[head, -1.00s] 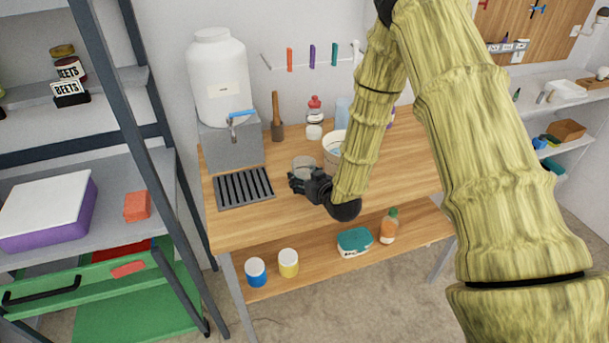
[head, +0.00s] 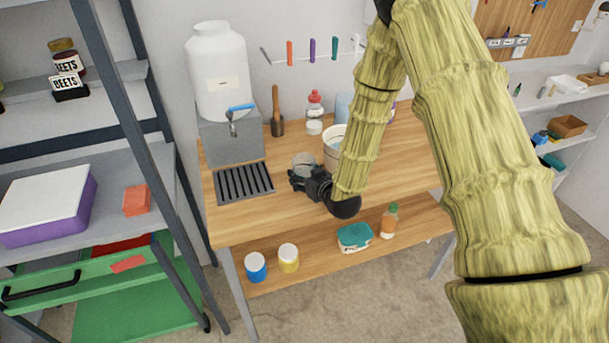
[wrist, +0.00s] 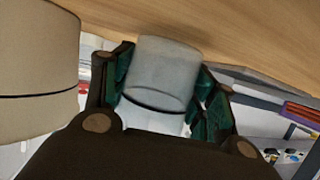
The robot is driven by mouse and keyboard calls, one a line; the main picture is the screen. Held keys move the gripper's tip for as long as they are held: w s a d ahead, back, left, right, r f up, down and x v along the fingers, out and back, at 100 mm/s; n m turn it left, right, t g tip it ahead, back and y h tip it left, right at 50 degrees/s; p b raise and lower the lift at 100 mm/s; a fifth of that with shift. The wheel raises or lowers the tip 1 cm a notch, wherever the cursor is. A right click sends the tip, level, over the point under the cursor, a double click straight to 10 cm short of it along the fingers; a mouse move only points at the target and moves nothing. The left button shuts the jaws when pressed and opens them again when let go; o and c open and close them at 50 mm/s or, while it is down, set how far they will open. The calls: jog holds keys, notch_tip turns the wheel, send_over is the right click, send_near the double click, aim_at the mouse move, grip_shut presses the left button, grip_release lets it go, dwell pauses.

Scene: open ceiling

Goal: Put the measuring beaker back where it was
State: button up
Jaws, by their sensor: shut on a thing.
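The measuring beaker (head: 304,161) is a clear, greyish cup. In the head view it is at the wooden table, just right of the black drip grate. My gripper (head: 297,176) is shut on it from the front. In the wrist view the beaker (wrist: 163,75) sits between the two dark green fingers of my gripper (wrist: 165,95). I cannot tell whether its base touches the table. My gripper hides part of its lower side in the head view.
A white bucket (head: 331,148) stands close right of the beaker. The drip grate (head: 244,183) lies left, below the water container (head: 218,72) and its blue-handled tap (head: 237,112). A wooden-handled tool (head: 276,112) and a red-capped bottle (head: 314,115) stand behind. The table front (head: 255,220) is clear.

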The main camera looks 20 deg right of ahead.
jog(key=shift+s+f+b, duration=0.25)
jog(key=shift+f+b, duration=0.15)
jog(key=shift+f, duration=0.15)
jog(key=shift+s+f, duration=0.15)
jog(key=shift+f, duration=0.1)
jog(key=shift+a, duration=0.1)
jog(key=o, duration=1.3)
jog(key=shift+s+f, duration=0.1)
jog(key=shift+f, duration=0.05)
jog(key=shift+s, duration=0.45)
jog(key=v, duration=0.3)
jog(key=r+v, duration=0.1)
jog(key=v, duration=0.3)
jog(key=r+v, duration=0.1)
jog(key=v, duration=0.3)
jog(key=shift+w+d, duration=0.25)
jog(key=shift+w, duration=0.15)
